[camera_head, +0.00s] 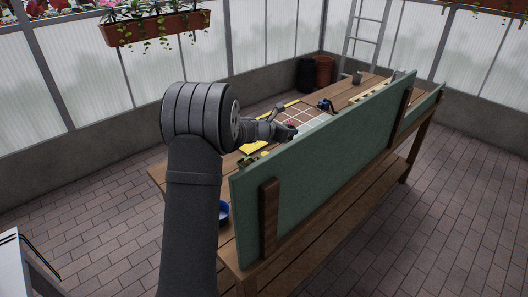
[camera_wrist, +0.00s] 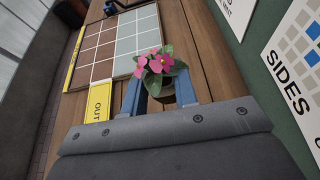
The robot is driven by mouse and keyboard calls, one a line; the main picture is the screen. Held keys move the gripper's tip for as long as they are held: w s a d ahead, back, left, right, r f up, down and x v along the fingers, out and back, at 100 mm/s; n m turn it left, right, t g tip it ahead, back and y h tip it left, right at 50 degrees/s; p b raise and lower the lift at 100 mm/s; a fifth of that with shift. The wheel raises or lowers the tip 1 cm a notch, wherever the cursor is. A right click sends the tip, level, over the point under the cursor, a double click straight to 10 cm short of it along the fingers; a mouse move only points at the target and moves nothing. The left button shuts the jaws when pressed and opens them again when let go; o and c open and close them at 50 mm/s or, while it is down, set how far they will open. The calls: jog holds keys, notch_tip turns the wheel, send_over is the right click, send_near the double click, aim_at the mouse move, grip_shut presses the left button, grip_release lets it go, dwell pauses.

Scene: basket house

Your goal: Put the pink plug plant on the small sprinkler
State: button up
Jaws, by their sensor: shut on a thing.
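The pink plug plant (camera_wrist: 159,63) has pink flowers and green leaves, with a dark pot or root plug partly hidden. My gripper (camera_wrist: 158,88) is shut on it, with one blue finger on each side, and holds it near the corner of a tiled board. In the head view, my gripper (camera_head: 287,131) is over the table with a small spot of pink at its tip. A small blue and dark device (camera_head: 325,105) stands beyond the board; it shows partly in the wrist view (camera_wrist: 112,7). I cannot tell whether it is the small sprinkler.
The board (camera_wrist: 104,46) has brown and pale grey-green squares. A yellow sign reading OUT (camera_wrist: 98,108) lies beside it. A green upright panel (camera_head: 320,146) runs along the wooden table's (camera_head: 168,178) right side. A blue bowl (camera_head: 223,211) sits near the front.

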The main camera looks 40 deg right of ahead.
jog(key=w+f, duration=0.2)
jog(key=w, duration=0.1)
jog(key=w+a+f, duration=0.1)
jog(key=w+f, duration=0.1)
jog(key=w, duration=0.2)
jog(key=w+f, duration=0.2)
jog(key=w, duration=0.2)
jog(key=shift+a+f, duration=0.25)
jog(key=shift+f, duration=2.1)
jog(key=shift+f, duration=0.1)
jog(key=o, duration=1)
jog(key=shift+a+r, duration=0.2)
jog(key=shift+a, duration=0.1)
jog(key=v, duration=1.1)
jog(key=shift+a, duration=0.25)
jog(key=shift+d, duration=0.1)
